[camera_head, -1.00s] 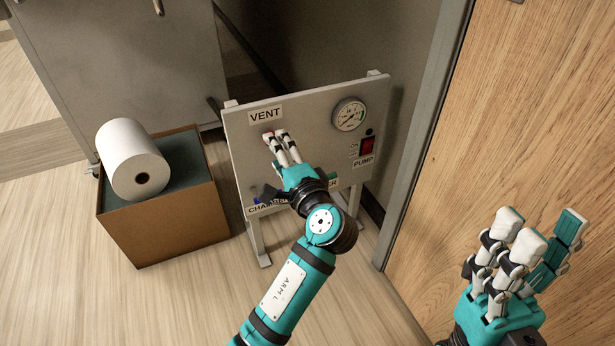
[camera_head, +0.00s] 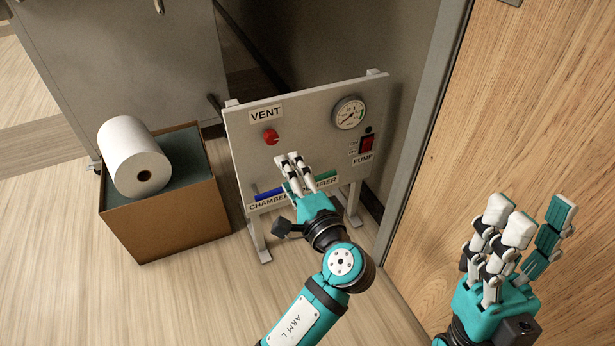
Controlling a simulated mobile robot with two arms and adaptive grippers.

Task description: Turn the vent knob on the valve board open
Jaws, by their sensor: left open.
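The valve board (camera_head: 309,125) is a grey panel on a stand in the middle of the head view. The red vent knob (camera_head: 271,137) sits on its upper left, under the VENT label (camera_head: 265,114), and is fully visible. Its exact turn angle is too small to tell. My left gripper (camera_head: 294,161) is open and empty, below and to the right of the knob and apart from it, in front of the board's lower part. My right gripper (camera_head: 535,222) is open and empty in front of the wooden door at the right.
The board also carries a gauge (camera_head: 349,113), a red pump switch (camera_head: 367,144), a blue handle (camera_head: 270,194) and a green handle (camera_head: 326,175). A cardboard box (camera_head: 165,221) with a white paper roll (camera_head: 133,155) stands left of the board. A wooden door (camera_head: 540,100) is at right.

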